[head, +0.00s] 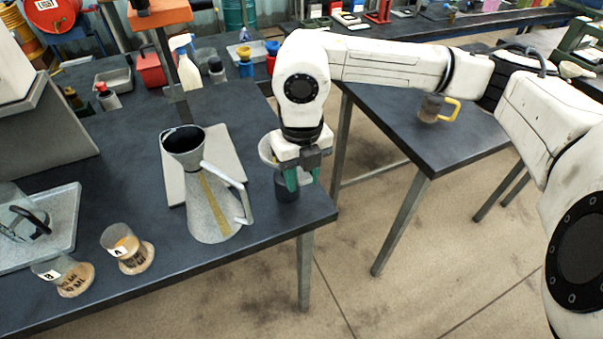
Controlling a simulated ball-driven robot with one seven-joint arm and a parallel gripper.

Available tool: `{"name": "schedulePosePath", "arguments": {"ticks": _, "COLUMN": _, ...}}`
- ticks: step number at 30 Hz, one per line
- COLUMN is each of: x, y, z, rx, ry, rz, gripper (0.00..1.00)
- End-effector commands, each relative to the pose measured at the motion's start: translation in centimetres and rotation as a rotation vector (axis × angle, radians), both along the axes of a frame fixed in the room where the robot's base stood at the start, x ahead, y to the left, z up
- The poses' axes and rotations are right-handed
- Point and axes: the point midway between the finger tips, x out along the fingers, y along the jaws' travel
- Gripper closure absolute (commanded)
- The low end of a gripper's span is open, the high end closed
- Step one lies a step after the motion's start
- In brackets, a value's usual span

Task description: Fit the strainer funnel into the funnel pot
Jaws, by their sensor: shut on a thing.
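My gripper (303,177) points down at the right edge of the near dark table, its green fingertips close together. It is shut on the strainer funnel (266,150), whose pale rim shows left of and behind the jaws. A dark round pot (287,191), which looks like the funnel pot, stands directly below the jaws. The fingers overlap the pot's top in this view. The jaws hide the funnel's lower part and the pot's mouth, so I cannot tell whether the funnel is seated in it or just above.
Beakers A (127,248) and B (66,274) stand front left, near a grey tray (62,243). A yellow-handled mug (432,109) stands on the right table.

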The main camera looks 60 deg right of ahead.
Motion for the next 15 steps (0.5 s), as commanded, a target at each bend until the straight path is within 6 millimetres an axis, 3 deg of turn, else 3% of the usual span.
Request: {"name": "schedulePosePath", "arguments": {"ticks": 15, "x": 0.0, "y": 0.0, "z": -1.5, "rx": -0.001, "ry": 0.001, "rz": 0.000, "gripper": 0.94}}
